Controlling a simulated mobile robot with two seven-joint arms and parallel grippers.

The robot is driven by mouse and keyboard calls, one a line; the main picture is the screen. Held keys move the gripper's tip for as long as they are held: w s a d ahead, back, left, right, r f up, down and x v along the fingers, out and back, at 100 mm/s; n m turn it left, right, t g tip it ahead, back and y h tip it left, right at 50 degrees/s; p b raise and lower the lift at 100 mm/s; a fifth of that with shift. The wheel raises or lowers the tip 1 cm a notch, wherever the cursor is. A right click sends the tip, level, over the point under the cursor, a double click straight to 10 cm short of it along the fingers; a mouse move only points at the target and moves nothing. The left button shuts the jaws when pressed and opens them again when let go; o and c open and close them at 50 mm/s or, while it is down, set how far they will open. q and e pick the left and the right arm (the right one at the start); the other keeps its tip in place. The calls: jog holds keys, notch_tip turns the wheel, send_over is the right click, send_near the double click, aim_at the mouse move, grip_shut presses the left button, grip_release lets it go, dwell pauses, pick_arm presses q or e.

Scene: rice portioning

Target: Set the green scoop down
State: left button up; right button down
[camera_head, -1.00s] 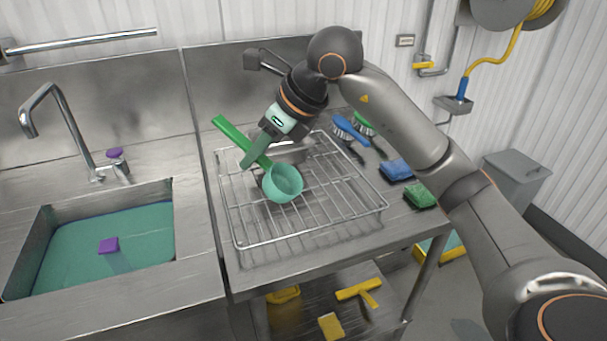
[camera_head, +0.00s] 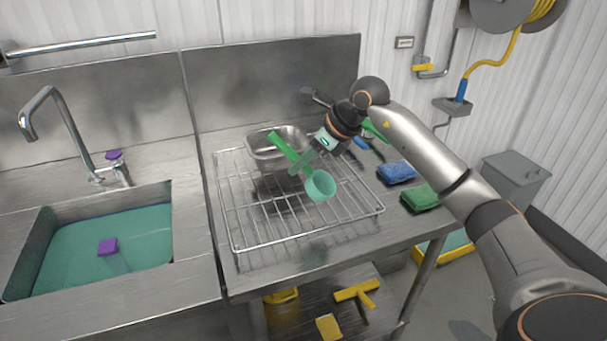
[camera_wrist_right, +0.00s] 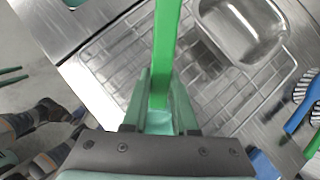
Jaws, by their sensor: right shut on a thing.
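The green scoop has a bright green handle (camera_head: 283,147) and a paler round cup (camera_head: 320,186). My right gripper (camera_head: 300,165) is shut on its handle and holds it over the wire rack (camera_head: 236,220). The cup hangs to the right and towards the front, and the handle points back left. In the right wrist view the handle (camera_wrist_right: 167,45) rises between the fingers (camera_wrist_right: 160,112), and the cup is hidden. Whether the scoop touches the rack is hard to tell. My left gripper is not in view.
A steel pan (camera_head: 262,146) stands at the back of the rack, close behind the scoop handle. Blue (camera_head: 396,172) and green (camera_head: 420,198) sponges lie right of the rack, with brushes behind. The sink (camera_head: 100,240) is at left. The front of the rack is clear.

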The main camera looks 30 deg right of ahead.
aim_at(310, 171)
jog(key=shift+d+f, duration=0.15)
jog(key=shift+f, duration=0.1)
jog(key=f, duration=0.3)
jog(key=shift+w+d+f+p, duration=0.1)
jog(key=shift+w+d+p, duration=0.05)
jog(key=shift+d+p, duration=0.15)
jog(key=shift+f, duration=0.2)
jog(key=shift+f, duration=0.2)
jog(key=c, duration=0.7)
grip_release()
jog(key=shift+r, duration=0.1)
